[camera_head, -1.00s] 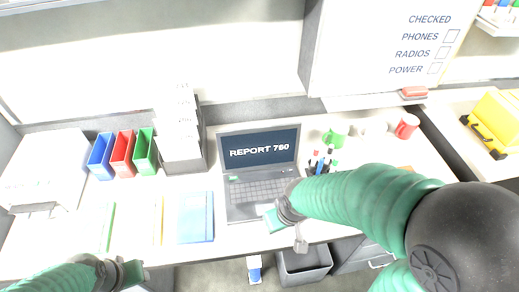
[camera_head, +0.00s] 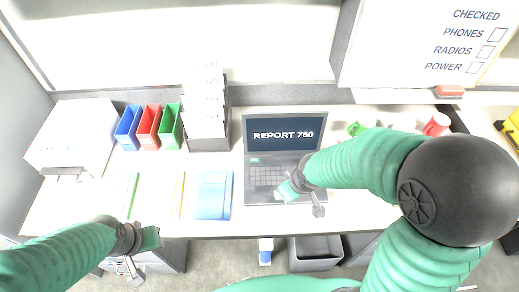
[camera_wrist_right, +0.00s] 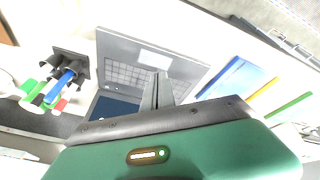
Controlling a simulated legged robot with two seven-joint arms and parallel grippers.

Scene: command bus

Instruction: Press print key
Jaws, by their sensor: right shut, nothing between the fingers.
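An open laptop (camera_head: 254,196) stands on the desk, its screen (camera_head: 285,133) reading "REPORT 760". A small green patch (camera_head: 254,160) shows at the keyboard's upper left; I cannot read any key label, so I cannot tell which key is print. My right gripper (camera_head: 285,190) is shut and empty, over the lower right of the keyboard and touchpad area, hiding part of it. In the right wrist view, its closed fingers (camera_wrist_right: 157,90) overlap the laptop's keyboard (camera_wrist_right: 130,73); contact is unclear. My left gripper (camera_head: 150,239) is at the desk's front edge, away from the laptop; its fingers are unclear.
A blue notebook (camera_head: 213,195) lies left of the laptop. Blue, red and green bins (camera_head: 147,127) and a white boxy machine (camera_head: 72,137) stand farther left. Mugs, including a red one (camera_head: 437,124), stand at the right.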

